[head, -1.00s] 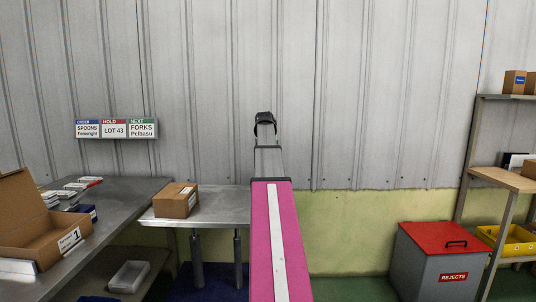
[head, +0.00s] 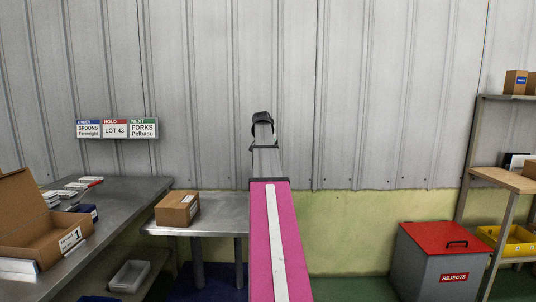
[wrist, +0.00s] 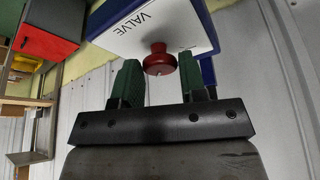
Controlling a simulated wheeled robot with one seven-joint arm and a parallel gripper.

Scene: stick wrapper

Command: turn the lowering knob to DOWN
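A red round knob (wrist: 160,60) sticks out of a white box with blue sides (wrist: 150,22) in the wrist view. The box bears the word VALVE, seen upside down. My gripper (wrist: 160,72) has two green fingers, one on each side of the knob. No DOWN mark or knob pointer is readable. In the head view my arm reaches straight ahead, and the knob and fingers do not show. A grey table on legs (head: 222,214) bears a cardboard box (head: 177,209).
A long grey bench (head: 125,205) with an open carton (head: 30,230) stands at the left. A grey bin with a red lid (head: 440,242), marked REJECTS, and a shelf (head: 502,179) stand at the right. A sign board (head: 116,129) hangs on the wall.

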